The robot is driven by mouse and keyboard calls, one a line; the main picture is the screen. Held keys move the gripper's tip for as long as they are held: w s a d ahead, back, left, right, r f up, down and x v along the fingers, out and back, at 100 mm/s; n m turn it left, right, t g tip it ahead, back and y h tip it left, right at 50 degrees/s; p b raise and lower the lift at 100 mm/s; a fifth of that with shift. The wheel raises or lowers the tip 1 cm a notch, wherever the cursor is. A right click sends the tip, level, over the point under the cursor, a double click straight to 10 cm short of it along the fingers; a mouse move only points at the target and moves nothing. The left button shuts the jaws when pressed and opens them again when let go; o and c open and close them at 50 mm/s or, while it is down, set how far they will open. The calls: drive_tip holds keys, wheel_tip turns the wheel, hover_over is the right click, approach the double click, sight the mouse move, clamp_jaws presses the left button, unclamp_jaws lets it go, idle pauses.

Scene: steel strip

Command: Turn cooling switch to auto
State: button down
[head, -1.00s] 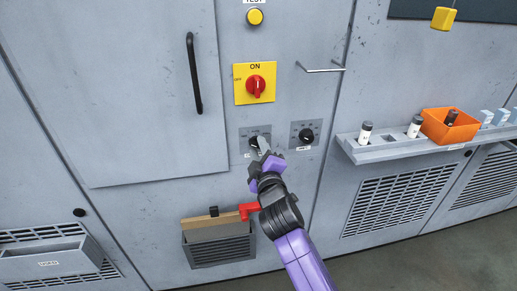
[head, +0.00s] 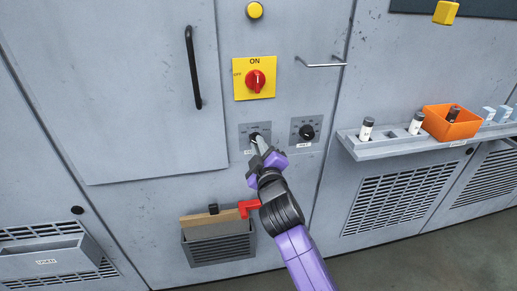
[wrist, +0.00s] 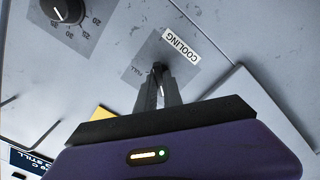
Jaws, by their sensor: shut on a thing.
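The cooling switch (head: 253,136) is a small black knob on a grey plate, on the cabinet below the red-and-yellow ON switch. In the wrist view, the COOLING label (wrist: 181,47) shows beside the knob (wrist: 157,67), upside down to the camera. My gripper (head: 259,143) reaches it from below right, and its two fingers (wrist: 160,78) are closed around the knob. The fingers cover most of the knob and part of the plate, so I cannot read its setting.
A second black dial (head: 306,132) sits just right. Above are a red rotary switch (head: 255,82) and a metal bar handle (head: 320,64). A red handle (head: 249,207) and document holder (head: 218,244) lie below. A shelf (head: 375,151) with an orange bin (head: 450,124) juts out at right.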

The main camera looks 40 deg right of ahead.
drive_tip(key=shift+f+m+b, duration=0.1)
drive_tip(key=shift+m+b, duration=3.55)
drive_tip(key=shift+m, duration=1.25)
drive_tip(key=c, duration=1.5)
unclamp_jaws()
drive_tip(key=v, duration=0.8)
drive_tip(key=shift+w+b, duration=0.1)
drive_tip(key=shift+b, duration=0.25)
